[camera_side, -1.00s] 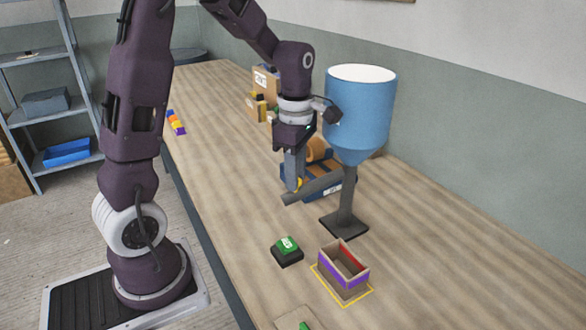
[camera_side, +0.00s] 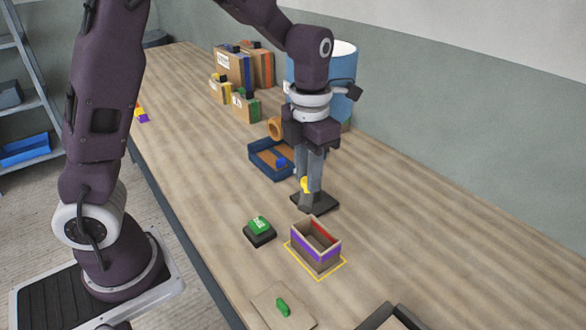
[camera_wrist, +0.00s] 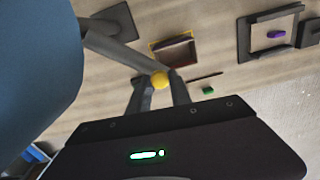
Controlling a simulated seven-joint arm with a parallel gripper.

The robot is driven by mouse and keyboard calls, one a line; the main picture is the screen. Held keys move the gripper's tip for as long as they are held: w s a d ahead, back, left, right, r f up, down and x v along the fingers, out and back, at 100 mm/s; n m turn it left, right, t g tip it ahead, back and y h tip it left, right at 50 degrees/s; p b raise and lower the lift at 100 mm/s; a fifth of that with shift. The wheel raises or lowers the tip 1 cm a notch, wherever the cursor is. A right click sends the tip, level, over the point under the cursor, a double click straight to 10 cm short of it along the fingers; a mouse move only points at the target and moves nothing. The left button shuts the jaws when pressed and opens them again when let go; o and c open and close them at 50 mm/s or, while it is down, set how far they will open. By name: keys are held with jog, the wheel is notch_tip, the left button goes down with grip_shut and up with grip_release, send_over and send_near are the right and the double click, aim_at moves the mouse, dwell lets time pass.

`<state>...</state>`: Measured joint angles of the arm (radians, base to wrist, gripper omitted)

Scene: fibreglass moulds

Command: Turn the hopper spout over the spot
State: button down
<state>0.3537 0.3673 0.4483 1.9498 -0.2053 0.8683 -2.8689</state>
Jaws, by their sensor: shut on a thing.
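The blue hopper (camera_side: 345,52) stands mostly behind my wrist in the side view and fills the left of the wrist view (camera_wrist: 35,60). Its grey spout (camera_wrist: 112,50) runs out above the table, with a yellow knob (camera_wrist: 160,80) near its end. My gripper (camera_side: 306,183) points down and is shut on this knob; the fingers also show in the wrist view (camera_wrist: 160,88). The spot is a yellow outline (camera_side: 320,278) on the table, around an open box (camera_side: 316,263) with a purple band. The spout end appears just behind the box in the side view; its exact overlap is unclear.
A green button (camera_side: 260,228) on a black base sits left of the box. A card with a green piece (camera_side: 283,306) lies in front. A blue tray (camera_side: 262,162) and several cartons (camera_side: 232,68) stand further back.

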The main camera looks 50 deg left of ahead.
jog(key=shift+w+d+n, duration=0.8)
jog(key=shift+w+n, duration=0.05)
jog(key=shift+n, duration=0.15)
jog(key=c, duration=1.2)
grip_release()
jog(key=shift+o, duration=0.2)
notch_tip(320, 180, up, 7)
jog(key=shift+r, duration=0.1)
